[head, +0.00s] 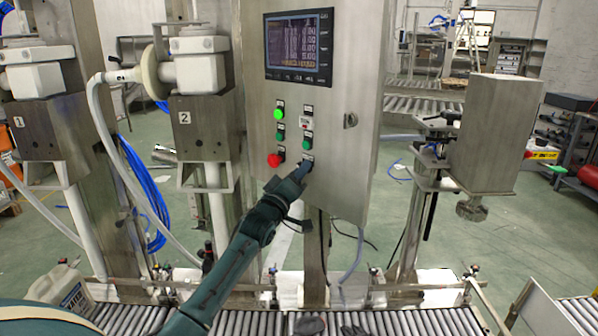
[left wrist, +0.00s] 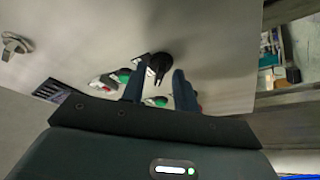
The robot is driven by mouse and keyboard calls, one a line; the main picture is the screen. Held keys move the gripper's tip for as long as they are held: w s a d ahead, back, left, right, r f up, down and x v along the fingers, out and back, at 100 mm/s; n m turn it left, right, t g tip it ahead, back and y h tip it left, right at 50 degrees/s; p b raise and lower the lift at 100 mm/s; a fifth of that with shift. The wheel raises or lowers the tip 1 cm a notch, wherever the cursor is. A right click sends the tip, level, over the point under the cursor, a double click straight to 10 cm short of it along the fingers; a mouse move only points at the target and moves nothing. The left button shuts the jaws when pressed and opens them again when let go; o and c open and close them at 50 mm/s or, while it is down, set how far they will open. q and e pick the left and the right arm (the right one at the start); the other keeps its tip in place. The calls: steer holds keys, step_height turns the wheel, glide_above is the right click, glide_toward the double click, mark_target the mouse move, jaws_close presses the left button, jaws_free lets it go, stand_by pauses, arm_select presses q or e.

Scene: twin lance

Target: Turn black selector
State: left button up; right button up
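The black selector (left wrist: 160,65) is on the grey face of the control cabinet (head: 345,130). In the left wrist view its dark knob shows between and just beyond the fingertips of my left gripper (left wrist: 158,80). The two fingers stand apart, one on each side, with a visible gap on the right; I cannot tell whether the left finger touches it. In the head view my left gripper (head: 305,167) reaches up to the lower right of the button group and hides the selector. I cannot make out my right gripper.
A lit green button (head: 279,114), other green buttons and a red button (head: 274,160) sit close by on the panel, below a screen (head: 299,47). A roller conveyor (head: 400,322) runs along the front. A steel box on a stand (head: 495,130) is at right.

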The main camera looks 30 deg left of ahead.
arm_select(q)
steer(key=shift+w, duration=0.15)
steer(key=shift+c, duration=0.2)
jaws_close()
